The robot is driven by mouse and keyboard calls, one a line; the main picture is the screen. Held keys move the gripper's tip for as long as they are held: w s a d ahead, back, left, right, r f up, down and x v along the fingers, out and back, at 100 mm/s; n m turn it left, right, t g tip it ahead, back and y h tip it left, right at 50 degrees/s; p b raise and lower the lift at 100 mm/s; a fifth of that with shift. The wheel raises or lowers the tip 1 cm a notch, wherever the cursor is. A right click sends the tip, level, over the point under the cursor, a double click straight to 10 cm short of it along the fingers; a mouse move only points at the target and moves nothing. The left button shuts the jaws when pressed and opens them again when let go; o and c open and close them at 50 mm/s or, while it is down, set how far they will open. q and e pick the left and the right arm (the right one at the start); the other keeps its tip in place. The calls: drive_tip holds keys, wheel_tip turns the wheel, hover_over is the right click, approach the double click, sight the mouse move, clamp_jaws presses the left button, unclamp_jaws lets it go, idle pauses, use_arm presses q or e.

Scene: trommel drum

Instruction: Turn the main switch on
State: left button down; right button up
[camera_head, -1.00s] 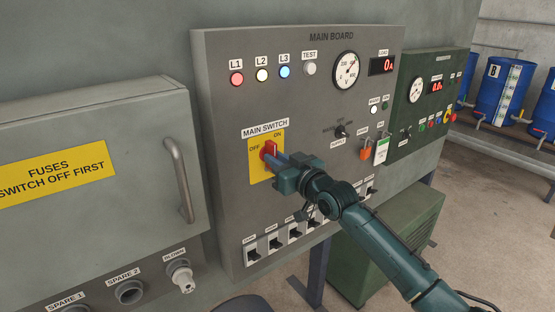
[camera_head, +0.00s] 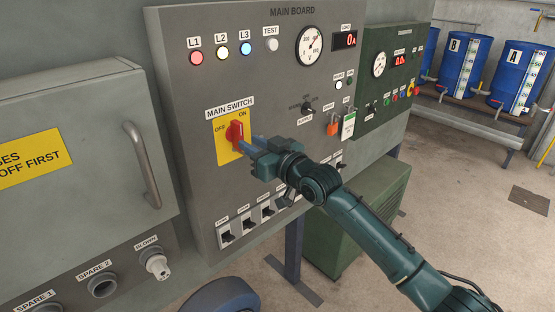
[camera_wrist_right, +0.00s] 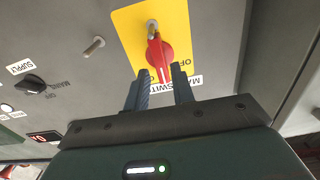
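The main switch is a red rotary handle (camera_head: 236,132) on a yellow plate (camera_head: 223,150), with OFF printed at left and ON above. The handle looks roughly upright, its tip towards the ON mark. In the right wrist view the board appears upside down, and the red handle (camera_wrist_right: 160,52) has its tip by the gap between my fingertips. My right gripper (camera_head: 252,143) is at the lower right of the handle in the head view. In the right wrist view the right gripper (camera_wrist_right: 161,84) is open, with clear space between its fingers. My left gripper is not in view.
A row of small breakers (camera_head: 248,222) lies below the switch. A selector knob (camera_head: 308,107) and an orange padlock (camera_head: 332,128) are to the right. A fuse box with a projecting handle (camera_head: 142,165) stands at left. A stud (camera_wrist_right: 94,46) protrudes from the board.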

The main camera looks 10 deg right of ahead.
drive_tip(key=b+v, duration=0.1)
drive_tip(key=v, duration=0.8)
drive_tip(key=shift+s+d, duration=0.15)
drive_tip(key=shift+s, duration=0.05)
drive_tip(key=s+d+f+m+g+h, duration=0.2)
drive_tip(key=s+d+f+h, duration=0.1)
drive_tip(key=s+f, duration=1)
drive_tip(key=s+d+f+m+g+h, duration=0.2)
drive_tip(key=s+d+f+h, duration=0.2)
drive_tip(key=s+f, duration=0.9)
wheel_tip(320, 180, down, 7)
drive_tip(key=shift+s, duration=0.4)
